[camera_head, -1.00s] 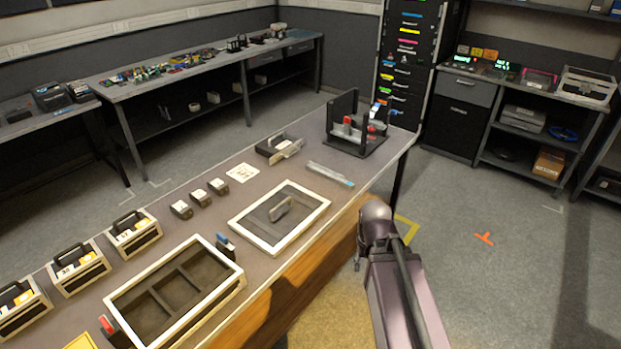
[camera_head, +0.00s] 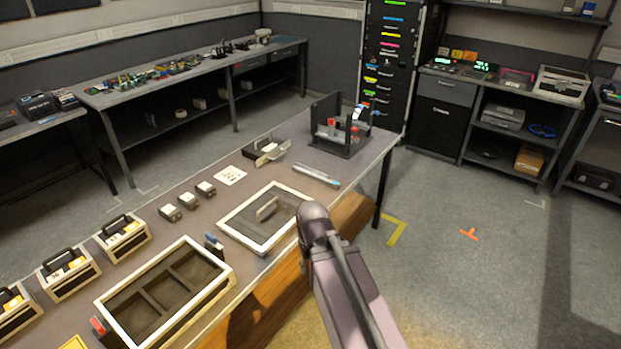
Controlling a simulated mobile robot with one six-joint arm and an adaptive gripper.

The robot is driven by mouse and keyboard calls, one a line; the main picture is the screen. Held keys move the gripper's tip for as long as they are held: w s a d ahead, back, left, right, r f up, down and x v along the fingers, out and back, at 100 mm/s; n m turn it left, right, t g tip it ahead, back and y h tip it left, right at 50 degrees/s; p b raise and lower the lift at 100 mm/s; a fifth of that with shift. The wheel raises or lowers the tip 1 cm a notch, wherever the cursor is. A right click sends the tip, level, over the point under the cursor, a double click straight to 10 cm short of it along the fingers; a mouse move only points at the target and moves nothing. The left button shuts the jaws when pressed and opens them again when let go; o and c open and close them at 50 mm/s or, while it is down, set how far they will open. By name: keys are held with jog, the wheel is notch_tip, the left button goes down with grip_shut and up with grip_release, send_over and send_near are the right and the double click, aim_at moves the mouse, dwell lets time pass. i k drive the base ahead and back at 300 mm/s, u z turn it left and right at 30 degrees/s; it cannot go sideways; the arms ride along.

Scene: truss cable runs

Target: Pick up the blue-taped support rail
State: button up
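A slim grey rail with a bluish end (camera_head: 316,175) lies flat on the workbench (camera_head: 215,243), near its right edge and in front of the black upright fixture. It looks like the blue-taped support rail, but the tape is too small to make out clearly. My purple-grey arm rises from the bottom of the view, and its rounded joint overlaps the bench's front edge, nearer than the rail. My gripper is not visible. Nothing covers the rail.
A black fixture (camera_head: 342,137) stands behind the rail. A compartmented box (camera_head: 127,303) and handled cases (camera_head: 122,238) stand further left. Open floor (camera_head: 430,285) lies to the right.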

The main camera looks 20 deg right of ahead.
aim_at(313, 173)
jog(key=z, duration=0.05)
jog(key=i, duration=1)
jog(key=u, duration=0.05)
